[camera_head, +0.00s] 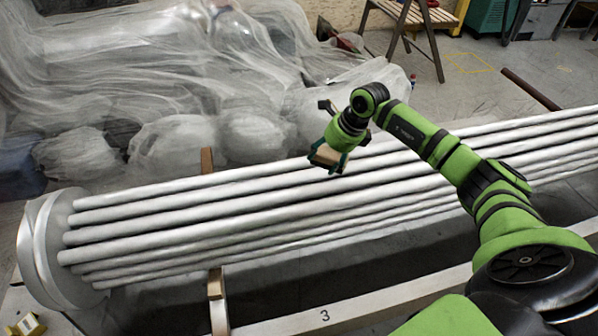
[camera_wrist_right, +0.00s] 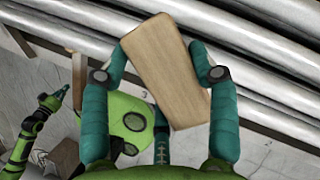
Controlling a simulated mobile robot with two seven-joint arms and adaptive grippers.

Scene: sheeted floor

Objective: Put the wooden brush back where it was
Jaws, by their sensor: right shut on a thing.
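The wooden brush shows in the right wrist view as a pale, flat wooden block (camera_wrist_right: 166,68) between the two teal fingers. My right gripper (camera_wrist_right: 160,75) is shut on it, one finger along each side. In the head view the right gripper (camera_head: 328,162) holds the brush (camera_head: 327,154) above the far side of the grey pipe bundle (camera_head: 250,205). Any bristles are hidden. My left gripper is outside the head view. A small teal gripper (camera_wrist_right: 57,98) on a green arm shows at the left of the right wrist view, too small to read its jaws.
Wooden supports (camera_head: 215,284) stand by the pipes, with a round flange (camera_head: 48,250) at their left end. A pale beam marked 3 (camera_head: 350,308) runs along the front. Plastic sheeting (camera_head: 150,80) covers objects behind. A wooden stand (camera_head: 408,20) is at the back; grey floor beside it is open.

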